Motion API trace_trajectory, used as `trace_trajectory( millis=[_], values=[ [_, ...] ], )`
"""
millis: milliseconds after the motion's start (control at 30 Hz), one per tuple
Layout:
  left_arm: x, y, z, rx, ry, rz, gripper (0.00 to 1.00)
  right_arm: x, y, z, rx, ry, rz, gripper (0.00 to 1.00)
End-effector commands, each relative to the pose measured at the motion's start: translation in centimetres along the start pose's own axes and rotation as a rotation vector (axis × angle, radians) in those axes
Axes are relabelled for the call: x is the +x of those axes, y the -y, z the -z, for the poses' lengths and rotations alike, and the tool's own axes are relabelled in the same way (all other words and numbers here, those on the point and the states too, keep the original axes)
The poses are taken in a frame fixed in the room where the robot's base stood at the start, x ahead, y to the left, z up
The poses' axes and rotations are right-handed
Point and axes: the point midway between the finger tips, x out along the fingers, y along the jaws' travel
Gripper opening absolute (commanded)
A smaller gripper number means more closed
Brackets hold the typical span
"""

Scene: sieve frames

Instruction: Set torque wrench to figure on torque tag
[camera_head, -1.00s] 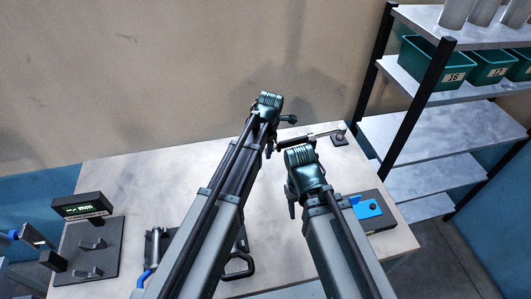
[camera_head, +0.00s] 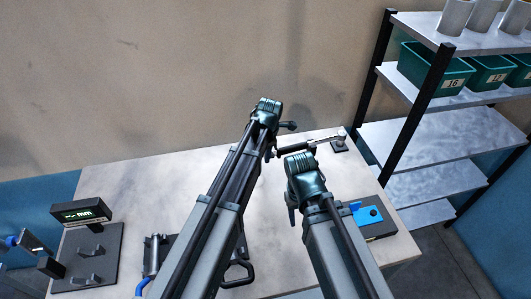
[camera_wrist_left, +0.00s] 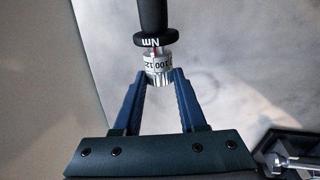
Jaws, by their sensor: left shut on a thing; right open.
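The torque wrench (camera_head: 318,143) lies toward the back right of the table, its far end at a small dark block. Its black grip (camera_wrist_left: 153,14) shows in the left wrist view, marked Nm. Below the grip is a ring with numbers (camera_wrist_left: 158,62); 100 and part of another figure are readable, the setting is not clear. My left gripper (camera_wrist_left: 158,78) is shut on the knurled end of the wrench below the numbers; in the head view this gripper (camera_head: 270,152) is mostly seen from behind. My right gripper (camera_head: 292,213) is open and apart from the wrench. I cannot make out a torque tag.
A blue piece (camera_head: 368,215) lies on a dark tray at the right table edge. A digital mm display (camera_head: 80,213) and a dark fixture plate (camera_head: 88,265) are at the left. Shelving (camera_head: 425,130) with green bins stands at the right. The table's back left is clear.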

Motion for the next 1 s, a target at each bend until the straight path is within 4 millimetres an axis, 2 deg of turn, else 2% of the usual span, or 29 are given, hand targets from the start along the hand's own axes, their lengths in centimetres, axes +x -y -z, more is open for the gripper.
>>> trace_trajectory(
  millis=[367, 700, 1000],
  values=[
    [0.3, -0.9, -0.2, 0.005, 0.0, 0.224, 0.0, -0.2, 0.0, 0.0, 0.0, 0.0, 0.0, 0.5],
    [0.6, -1.2, -0.1, 0.013, 0.0, 0.459, 0.0, 0.9, 0.1, 0.1, 0.0, 0.0, 0.0, 0.5],
    [0.5, -1.2, 0.0, 0.017, -0.001, 0.577, 0.0, 1.6, 0.2, 0.1, 0.0, 0.0, 0.0, 0.5]
  ],
)
